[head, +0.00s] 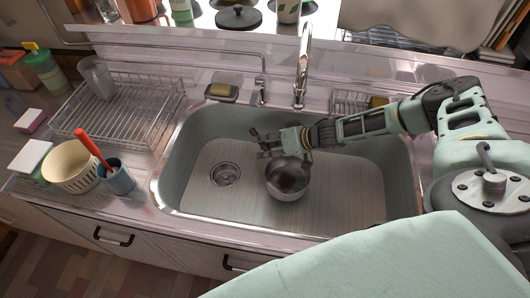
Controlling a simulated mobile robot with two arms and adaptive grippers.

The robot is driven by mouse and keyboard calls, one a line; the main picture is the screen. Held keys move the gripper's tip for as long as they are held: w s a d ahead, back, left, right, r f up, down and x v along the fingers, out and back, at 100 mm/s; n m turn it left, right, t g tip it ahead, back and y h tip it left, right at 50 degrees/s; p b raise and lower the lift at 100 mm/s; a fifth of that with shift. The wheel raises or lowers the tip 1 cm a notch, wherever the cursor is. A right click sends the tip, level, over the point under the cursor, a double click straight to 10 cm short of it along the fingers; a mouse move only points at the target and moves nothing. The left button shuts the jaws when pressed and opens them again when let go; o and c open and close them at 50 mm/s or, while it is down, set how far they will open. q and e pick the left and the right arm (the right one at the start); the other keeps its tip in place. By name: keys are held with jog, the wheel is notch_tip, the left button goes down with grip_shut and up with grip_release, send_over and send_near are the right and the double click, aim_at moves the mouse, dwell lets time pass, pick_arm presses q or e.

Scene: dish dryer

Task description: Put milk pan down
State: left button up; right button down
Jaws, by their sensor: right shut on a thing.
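The milk pan (287,183) is a small, round, grey metal pan in the sink (352,190), to the right of the drain. It looks upright, with its open top facing up. From this view I cannot tell whether its base touches the sink floor. My right gripper (268,143) reaches in from the right and is shut at the pan's far upper side. The fingers cover the part they hold, and no handle shows clearly. My left gripper is not in view.
A faucet (302,65) stands behind the sink. A wire dish rack (140,115) holding a glass (98,78) is on the left counter. A cream colander (70,167) and a blue cup (117,178) stand near the sink's left rim. The sink's right floor is clear.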

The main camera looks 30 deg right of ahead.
notch_tip(320, 180, down, 3)
jog(key=shift+f, duration=0.1)
jog(key=c, duration=2.2)
grip_release()
jog(key=shift+f, duration=0.1)
jog(key=o, duration=0.5)
jog(key=shift+o, duration=0.2)
jog(key=shift+s+r, duration=0.1)
jog(key=shift+r, duration=0.1)
jog(key=p+v, duration=0.1)
jog(key=v, duration=1.1)
